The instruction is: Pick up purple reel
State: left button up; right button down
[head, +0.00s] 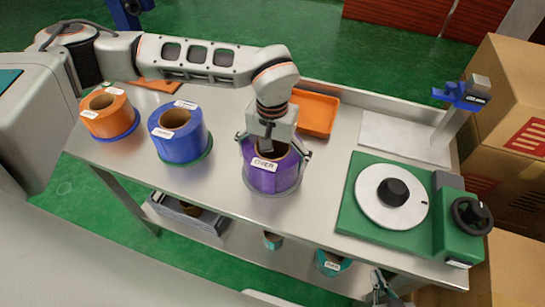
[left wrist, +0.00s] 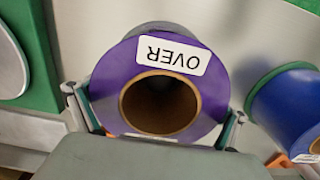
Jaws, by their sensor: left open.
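The purple reel (head: 272,180) stands upright on the metal table, with a brown core and a white label. My left gripper (head: 272,146) is over it, pointing down, with a finger on either side. In the left wrist view the purple reel (left wrist: 108,82) fills the middle, its label reading OVER upside down. The left gripper (left wrist: 155,108) is open around the reel; I cannot tell whether the fingers touch it. My right gripper (head: 380,288) is partly in view at the bottom edge, away from the reel, and its jaw state is unclear.
A blue reel (head: 180,140) and an orange reel (head: 108,117) stand to the left. An orange tray (head: 318,112) lies behind the purple reel. A green applicator base (head: 358,215) with a white disc is at the right. More reels sit on the lower shelf (head: 240,236).

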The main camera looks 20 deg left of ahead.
pick_arm(q)
jog(key=shift+f, duration=0.2)
jog(key=c, duration=1.6)
jog(key=shift+w+r, duration=0.1)
jog(key=shift+c, duration=1.1)
jog(key=shift+r, duration=0.1)
